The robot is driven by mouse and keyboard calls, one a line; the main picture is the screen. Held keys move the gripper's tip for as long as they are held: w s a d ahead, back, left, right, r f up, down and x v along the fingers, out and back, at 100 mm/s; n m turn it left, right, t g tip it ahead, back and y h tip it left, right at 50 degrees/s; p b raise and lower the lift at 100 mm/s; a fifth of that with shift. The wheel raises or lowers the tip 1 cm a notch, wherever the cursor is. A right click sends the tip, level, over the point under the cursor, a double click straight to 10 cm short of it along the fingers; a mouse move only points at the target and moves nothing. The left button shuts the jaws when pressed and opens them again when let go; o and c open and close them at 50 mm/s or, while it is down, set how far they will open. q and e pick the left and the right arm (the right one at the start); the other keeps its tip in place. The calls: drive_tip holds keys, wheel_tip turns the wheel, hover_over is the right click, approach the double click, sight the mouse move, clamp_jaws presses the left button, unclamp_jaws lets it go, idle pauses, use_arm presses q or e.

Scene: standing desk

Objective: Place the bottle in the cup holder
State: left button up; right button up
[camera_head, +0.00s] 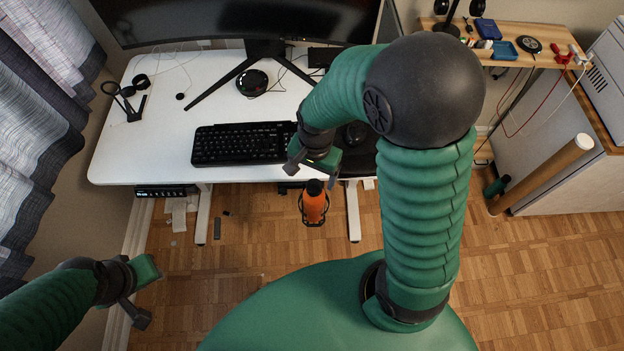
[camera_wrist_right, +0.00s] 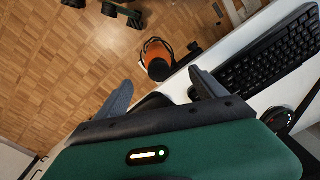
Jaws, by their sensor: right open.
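An orange bottle (camera_head: 314,204) with a black cap stands upright in the black cup holder (camera_head: 314,224) at the desk's front edge. The holder's ring goes around the bottle's lower part. In the right wrist view, the bottle (camera_wrist_right: 157,57) shows beyond the fingertips, with part of the dark holder (camera_wrist_right: 168,45) beside it. My right gripper (camera_head: 312,168) is open and empty, just above the bottle and apart from it; its spread fingers (camera_wrist_right: 160,86) also show in the wrist view. My left gripper (camera_head: 146,297) is open and empty at the lower left, far from the bottle.
The white desk (camera_head: 160,125) carries a keyboard (camera_head: 240,143), a monitor (camera_head: 240,15) and a mouse (camera_head: 355,134) close to my right gripper. A wooden side shelf (camera_head: 510,40) with small items stands at upper right. The floor before the desk is mostly clear.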

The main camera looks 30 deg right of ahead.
drive_tip(key=s+a+r+n+t, duration=0.2)
drive_tip(key=s+a+r+n, duration=0.1)
drive_tip(key=n, duration=0.8)
drive_tip(key=shift+s+a+r, duration=0.2)
drive_tip(key=shift+s+a, duration=0.1)
drive_tip(key=shift+s, duration=0.05)
